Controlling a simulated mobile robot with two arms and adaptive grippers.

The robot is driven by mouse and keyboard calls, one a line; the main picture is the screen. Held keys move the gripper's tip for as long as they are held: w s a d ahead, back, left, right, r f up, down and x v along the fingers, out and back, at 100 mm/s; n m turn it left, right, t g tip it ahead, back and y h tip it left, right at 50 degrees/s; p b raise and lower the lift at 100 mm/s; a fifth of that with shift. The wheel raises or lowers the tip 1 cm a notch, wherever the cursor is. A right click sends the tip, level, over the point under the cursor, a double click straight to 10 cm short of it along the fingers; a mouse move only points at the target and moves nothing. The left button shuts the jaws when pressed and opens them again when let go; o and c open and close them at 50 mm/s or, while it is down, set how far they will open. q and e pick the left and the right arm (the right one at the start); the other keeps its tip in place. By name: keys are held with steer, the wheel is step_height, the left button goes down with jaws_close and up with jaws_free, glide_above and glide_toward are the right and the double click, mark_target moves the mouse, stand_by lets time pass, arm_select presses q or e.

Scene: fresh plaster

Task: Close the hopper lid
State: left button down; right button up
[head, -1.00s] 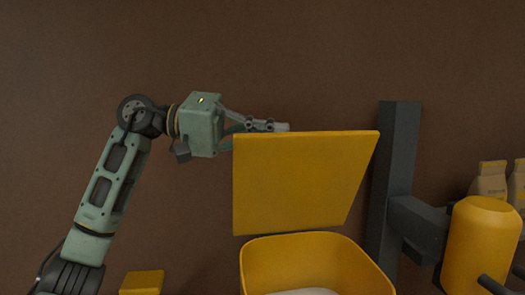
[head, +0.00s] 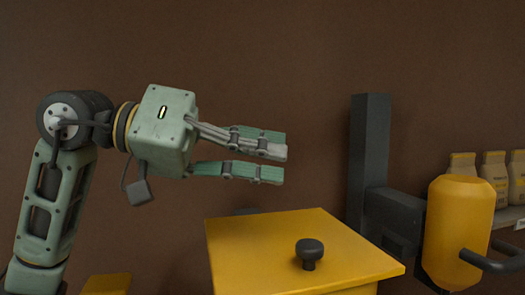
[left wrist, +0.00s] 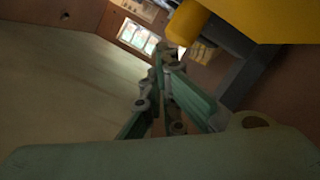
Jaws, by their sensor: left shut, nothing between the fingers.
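The yellow hopper lid (head: 290,240), a square panel with a black knob (head: 310,252) on top, lies down over the hopper, level or nearly so. The hopper's opening is hidden beneath it; a yellow edge below the lid (head: 368,290) shows at the bottom of the head view. My left gripper (head: 276,161) is above the lid's back left part, apart from it, shut with nothing held. Its green fingers also show in the left wrist view (left wrist: 165,90). My right gripper is not in view.
A dark post (head: 369,150) stands behind the lid to the right, with a yellow tank (head: 458,230) and dark handle beside it. Several bags (head: 493,172) stand on a shelf at far right. A yellow block (head: 107,284) is at lower left.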

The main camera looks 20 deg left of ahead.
arm_select(q)
steer(key=shift+s, duration=0.1)
stand_by(0.5)
steer(key=v, duration=1.2)
